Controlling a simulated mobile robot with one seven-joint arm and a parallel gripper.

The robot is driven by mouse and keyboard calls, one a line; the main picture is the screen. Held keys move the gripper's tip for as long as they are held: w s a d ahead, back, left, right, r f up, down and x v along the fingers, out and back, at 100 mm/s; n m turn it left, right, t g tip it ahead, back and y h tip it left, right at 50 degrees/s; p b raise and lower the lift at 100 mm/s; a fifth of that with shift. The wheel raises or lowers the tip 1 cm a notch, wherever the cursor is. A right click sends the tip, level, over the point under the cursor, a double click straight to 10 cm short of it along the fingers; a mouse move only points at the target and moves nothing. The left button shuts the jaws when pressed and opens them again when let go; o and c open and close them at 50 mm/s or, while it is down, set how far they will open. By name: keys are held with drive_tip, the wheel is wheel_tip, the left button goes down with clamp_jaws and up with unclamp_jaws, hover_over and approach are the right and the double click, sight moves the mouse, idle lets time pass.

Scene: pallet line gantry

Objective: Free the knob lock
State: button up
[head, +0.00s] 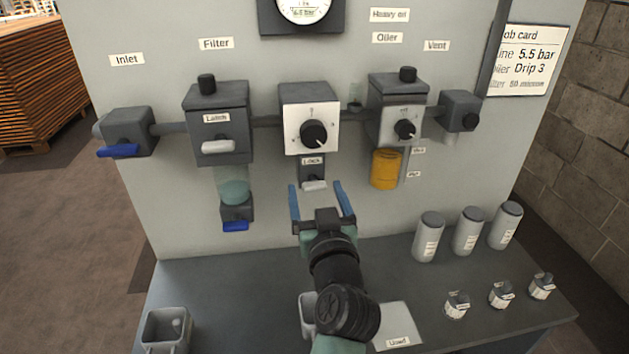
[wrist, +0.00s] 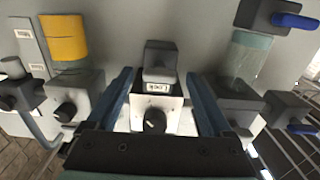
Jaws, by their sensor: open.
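The knob lock (head: 315,185) is a light grey tab under the "Lock" label, on a dark block below the regulator. Above it, the black regulator knob (head: 314,134) sits on a white dial plate (head: 294,117). My gripper (head: 321,188) is open and empty, with its blue fingers pointing at the panel, at and just below the lock's height. In the wrist view, upside down, the lock (wrist: 158,76) and the knob (wrist: 154,120) show between the two spread fingers (wrist: 160,85). I cannot tell how far the fingertips are from the panel.
The filter (head: 218,130) with its bowl and blue drain handle (head: 236,226) is to the left. The oiler (head: 397,102) with its amber bowl (head: 386,169) is to the right. Grey canisters (head: 468,231) and small bottles stand on the bench's right side. A bin (head: 167,330) stands front left.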

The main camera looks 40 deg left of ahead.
drive_tip(key=shift+x, duration=1.15)
drive_tip(key=shift+c, duration=0.2)
clamp_jaws()
